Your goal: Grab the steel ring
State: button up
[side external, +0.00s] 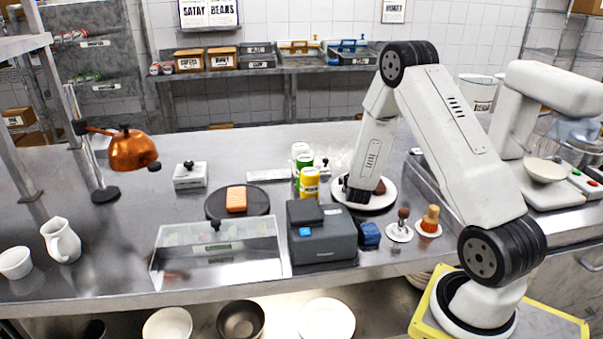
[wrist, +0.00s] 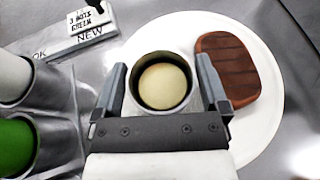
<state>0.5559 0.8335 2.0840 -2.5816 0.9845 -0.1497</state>
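The steel ring (wrist: 132,94) stands on the white plate (wrist: 268,112) in the wrist view, with a pale round food filling (wrist: 162,86) inside it. My gripper (wrist: 160,66) is spread wide, one finger on each side of the ring. The fingertips are very close to the ring's wall; I cannot tell whether they touch it. In the side view my gripper (side external: 356,191) is down at the left part of the plate (side external: 378,204), and the ring is hidden behind it.
A brown grilled piece (wrist: 226,68) lies on the plate right of the ring. A holder with bottles, one green (wrist: 14,146), stands to the left; a yellow bottle (side external: 309,184) shows there too. A dark grey box (side external: 322,236) stands in front of the plate.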

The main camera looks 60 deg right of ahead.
jog(key=c, duration=0.8)
jog(key=shift+r, duration=0.15)
jog(key=shift+r, duration=4.85)
